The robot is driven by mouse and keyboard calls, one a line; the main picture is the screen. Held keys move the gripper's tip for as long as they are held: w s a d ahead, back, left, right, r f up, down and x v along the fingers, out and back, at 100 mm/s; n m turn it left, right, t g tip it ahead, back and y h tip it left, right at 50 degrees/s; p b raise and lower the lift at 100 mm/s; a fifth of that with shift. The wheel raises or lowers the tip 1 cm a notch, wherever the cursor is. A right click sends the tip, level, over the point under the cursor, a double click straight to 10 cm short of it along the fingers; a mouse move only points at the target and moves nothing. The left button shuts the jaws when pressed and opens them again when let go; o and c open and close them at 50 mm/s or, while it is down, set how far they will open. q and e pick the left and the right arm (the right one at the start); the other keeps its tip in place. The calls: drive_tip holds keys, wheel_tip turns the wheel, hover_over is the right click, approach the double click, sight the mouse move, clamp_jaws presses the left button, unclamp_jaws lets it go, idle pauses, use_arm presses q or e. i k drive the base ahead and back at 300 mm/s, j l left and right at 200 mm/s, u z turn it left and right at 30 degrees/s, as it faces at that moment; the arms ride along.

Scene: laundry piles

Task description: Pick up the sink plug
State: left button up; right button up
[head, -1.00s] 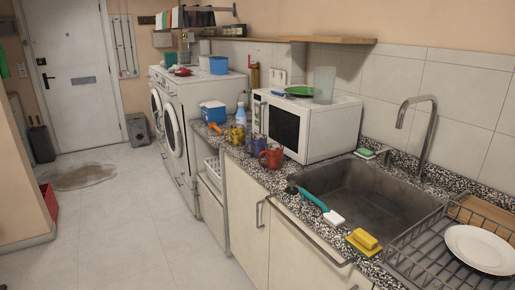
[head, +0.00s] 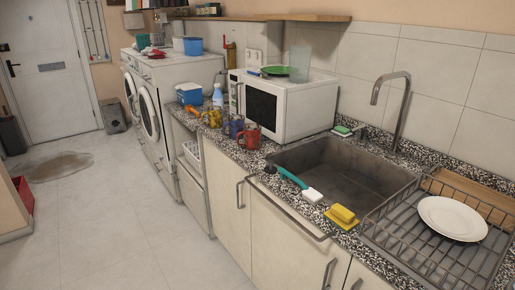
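A small dark round item (head: 270,168) sits on the speckled counter at the sink's front left edge, by the end of a teal-handled brush (head: 292,178). It looks like the sink plug, but it is too small to be sure. The sink (head: 345,180) is a grey, empty-looking basin set into the counter. Neither of my grippers shows in the head view.
A yellow sponge item (head: 342,215) lies at the counter's front edge, left of a dish rack (head: 410,248) holding a white plate (head: 452,218). A red mug (head: 250,136) and microwave (head: 280,105) stand left of the sink. The floor (head: 130,215) before the cabinets is clear.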

sight(270, 169)
drive_tip(key=i+j, duration=0.3)
drive_tip(key=j, duration=0.15)
drive_tip(key=i+j, duration=0.25)
drive_tip(key=j, duration=0.2)
drive_tip(key=i+j, duration=0.3)
drive_tip(key=j, duration=0.15)
drive_tip(key=z, duration=1.85)
